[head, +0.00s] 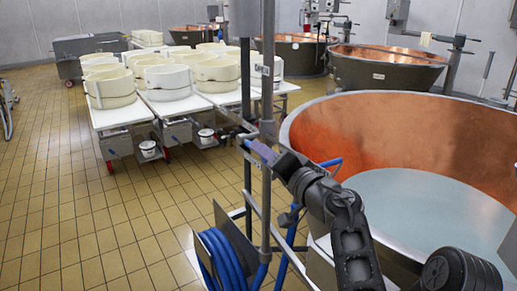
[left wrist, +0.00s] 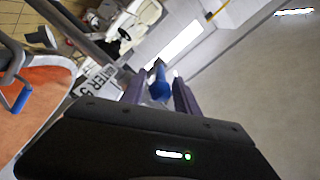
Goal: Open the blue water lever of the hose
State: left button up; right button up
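The blue lever (left wrist: 159,84) shows in the left wrist view, in the gap between the two purple fingers of my left gripper (left wrist: 158,88). The fingers stand apart on both sides of it, and I see no clear contact. In the head view my left gripper (head: 261,151) is at the upright metal pipe (head: 267,110), beside the copper vat; there its fingers and the pipes largely hide the lever. The blue hose (head: 222,262) hangs in coils low on the pipe stand. My right gripper is not in view.
The large copper vat (head: 400,130) fills the right side, close to my left arm. White tables (head: 125,116) with cream tubs (head: 110,86) stand behind at left. The tiled floor (head: 70,190) at left is clear.

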pick_arm(q)
jog(key=shift+x, duration=1.25)
grip_shut()
dwell(0.5)
